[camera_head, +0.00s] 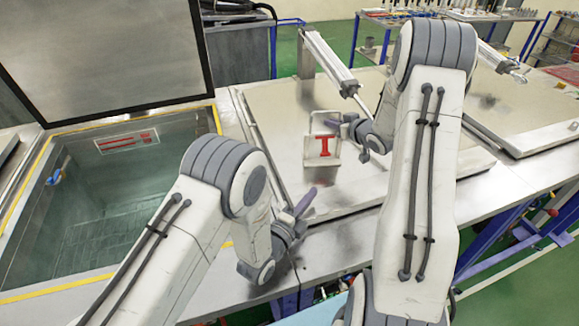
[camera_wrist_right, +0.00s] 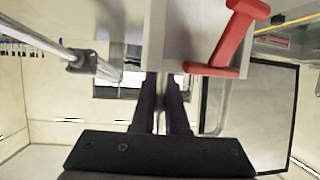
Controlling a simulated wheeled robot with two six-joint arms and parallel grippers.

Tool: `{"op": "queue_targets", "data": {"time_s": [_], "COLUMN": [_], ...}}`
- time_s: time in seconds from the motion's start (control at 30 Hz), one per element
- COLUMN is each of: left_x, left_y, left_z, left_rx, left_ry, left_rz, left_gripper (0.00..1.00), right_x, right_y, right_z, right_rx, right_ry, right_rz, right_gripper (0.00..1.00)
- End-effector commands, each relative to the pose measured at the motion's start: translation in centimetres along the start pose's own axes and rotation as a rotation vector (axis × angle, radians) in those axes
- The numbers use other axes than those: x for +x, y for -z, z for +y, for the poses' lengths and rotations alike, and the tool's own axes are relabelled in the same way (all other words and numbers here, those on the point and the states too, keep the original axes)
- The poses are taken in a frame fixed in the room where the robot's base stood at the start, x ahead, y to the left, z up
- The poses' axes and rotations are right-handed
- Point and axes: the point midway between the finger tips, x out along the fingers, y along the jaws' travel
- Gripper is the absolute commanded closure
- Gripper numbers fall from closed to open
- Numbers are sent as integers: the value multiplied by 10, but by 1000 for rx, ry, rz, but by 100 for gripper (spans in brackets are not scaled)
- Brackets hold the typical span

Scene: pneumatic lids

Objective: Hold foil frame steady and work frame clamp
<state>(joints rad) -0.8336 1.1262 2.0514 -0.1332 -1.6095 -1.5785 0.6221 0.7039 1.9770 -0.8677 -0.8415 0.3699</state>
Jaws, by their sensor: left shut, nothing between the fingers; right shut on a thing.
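The foil frame (camera_head: 312,157) is a small pale plate with a thin wire loop at its top, held over the metal lid in the middle of the head view. The red T-shaped frame clamp (camera_head: 323,145) is on its face; it also shows in the right wrist view (camera_wrist_right: 228,38). My right gripper (camera_head: 332,124) is shut on the foil frame near its upper right side; the fingers (camera_wrist_right: 163,95) partly hide the grip point. My left gripper (camera_head: 308,200) is shut and empty, below the frame and apart from it.
An open tank (camera_head: 120,185) with a yellow edge and raised dark-framed lid (camera_head: 105,50) lies at the left. A pneumatic cylinder (camera_head: 328,58) slants behind the frame. Flat metal lids (camera_head: 380,180) cover the middle and right. A cluttered shelf (camera_head: 440,14) stands behind.

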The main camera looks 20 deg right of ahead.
Motion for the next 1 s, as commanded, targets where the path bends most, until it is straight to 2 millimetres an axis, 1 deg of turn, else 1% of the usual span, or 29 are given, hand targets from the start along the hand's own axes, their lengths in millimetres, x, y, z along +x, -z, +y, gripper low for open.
{"op": "queue_targets", "data": {"time_s": [0.23, 0.27, 0.3, 0.33, 0.63, 0.73, 0.87, 1.0], "left_x": [-1, -1, -1, -1, -1, -1, -1, -1], "left_y": [0, 0, 0, 0, 0, 0, 0, 0], "left_z": [0, 0, 0, 0, 0, 0, 0, 0], "left_rx": [0, 0, 0, 0, 0, 0, 0, 0], "left_ry": [0, 0, 0, 0, -1, -1, -1, -1], "left_rz": [0, 0, 0, 0, 0, 0, 0, 0], "left_gripper": [100, 100, 100, 100, 100, 100, 100, 100], "right_x": [0, 0, 0, 0, -1, -6, -26, -57], "right_y": [-1, -1, -1, -1, 0, 0, 0, 0], "right_z": [0, 0, 0, 0, 0, 1, 1, 2], "right_rx": [1, 1, 1, 1, 0, 1, 1, 2], "right_ry": [-1, -1, -1, -1, -1, -2, -3, -5], "right_rz": [-3, -2, -2, -2, -1, 0, 0, 0], "right_gripper": [100, 77, 62, 53, 53, 53, 53, 53]}}
